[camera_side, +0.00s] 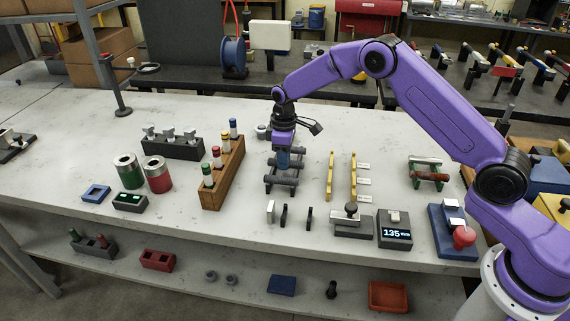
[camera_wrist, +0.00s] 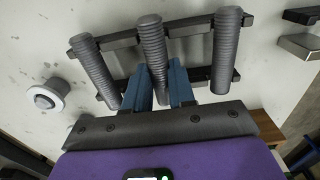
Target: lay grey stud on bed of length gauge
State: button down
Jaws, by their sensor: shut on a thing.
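Three grey threaded studs lie across a dark rack, whose rail shows in the wrist view (camera_wrist: 188,31). The middle grey stud (camera_wrist: 151,45) is between my gripper's blue fingers (camera_wrist: 158,88), which are shut on it. It is at the rack; I cannot tell whether it still touches the rails. The others lie to its left (camera_wrist: 95,68) and right (camera_wrist: 227,50). In the side view my gripper (camera_side: 283,165) points down over the rack. What looks like the length gauge, with upright plates (camera_side: 283,215), a knobbed slide (camera_side: 351,220) and a display reading 135 (camera_side: 394,230), stands nearer the camera, empty.
A wooden holder (camera_side: 222,175) with coloured-top pegs stands left of the rack. Yellow bars (camera_side: 353,178) stand to the right, with a small rack of red and green parts (camera_side: 429,173) beyond. Green and red cans (camera_side: 158,175) stand left.

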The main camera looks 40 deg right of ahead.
jog(key=shift+r, duration=2.45)
jog(key=s+a, duration=0.1)
jog(key=s, duration=0.1)
jog(key=s+a+r, duration=0.1)
jog(key=s+a, duration=0.1)
jog(key=s+a+r, duration=0.1)
jog(key=s+a, duration=0.1)
jog(key=shift+s, duration=0.15)
jog(key=s+a+r, duration=0.1)
jog(key=s+a, duration=0.2)
jog(key=s, duration=0.7)
jog(key=shift+a+r, duration=0.2)
jog(key=shift+r, duration=0.1)
jog(key=shift+f, duration=2.9)
jog(key=shift+f, duration=1.45)
